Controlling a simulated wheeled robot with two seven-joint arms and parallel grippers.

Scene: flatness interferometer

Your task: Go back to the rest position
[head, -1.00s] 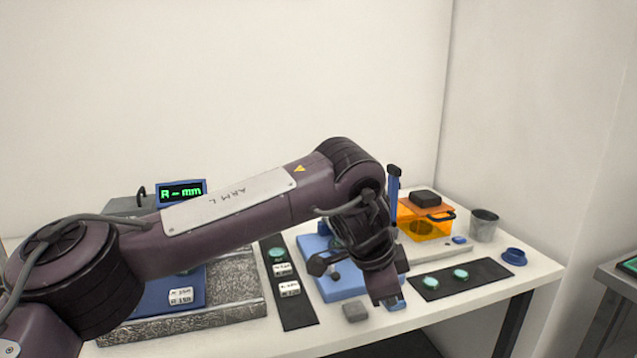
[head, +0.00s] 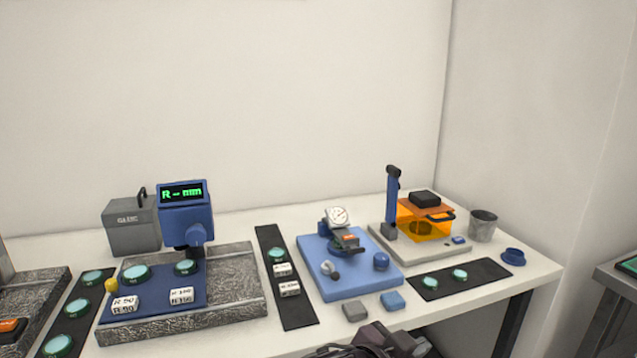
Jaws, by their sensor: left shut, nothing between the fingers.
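My left gripper (head: 402,342) shows only in part at the bottom edge of the head view, just in front of the table's front edge. It is shut and holds nothing, apart from everything on the table. Most of my left arm is below the picture. My right gripper is not in view. The white table (head: 440,306) carries the instruments. The nearest things to my left gripper are a blue block (head: 392,301) and a grey block (head: 355,311) on the table.
A blue gauge base (head: 345,285) with a dial stands mid-table. A display instrument (head: 186,215) stands on a granite slab (head: 235,300) at left. Dark strips (head: 300,315) hold green discs. An orange box (head: 425,226), grey cup (head: 482,226) and blue ring (head: 513,257) are at right.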

